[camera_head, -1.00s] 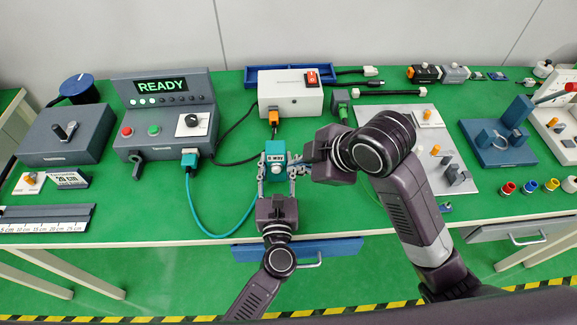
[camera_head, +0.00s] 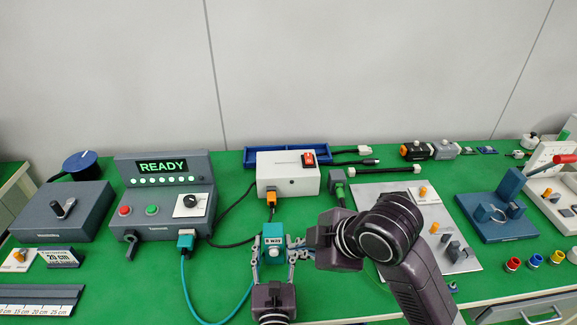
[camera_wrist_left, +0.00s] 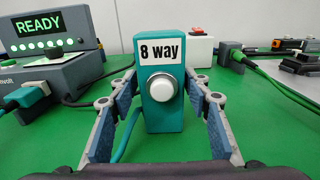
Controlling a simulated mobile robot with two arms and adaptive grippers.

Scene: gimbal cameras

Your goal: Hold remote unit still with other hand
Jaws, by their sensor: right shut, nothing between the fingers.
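The remote unit (camera_head: 274,256) is a teal box labelled "8 way", with a round white button on its front, near the front of the green bench. It stands upright in the left wrist view (camera_wrist_left: 160,115). My left gripper (camera_head: 273,250) has one finger on each side of it, and the fingertips appear to meet its sides in the left wrist view (camera_wrist_left: 160,78). My right gripper (camera_head: 299,248) is shut and empty, close beside the unit's right side. Whether it touches the unit is unclear. Its wrist hides part of the bench.
A grey console (camera_head: 165,222) reading READY stands to the left, with a teal cable (camera_head: 192,298) looping forward from it. A white box (camera_head: 288,183) with a red switch stands behind the unit. A light panel (camera_head: 433,215) with small parts lies to the right.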

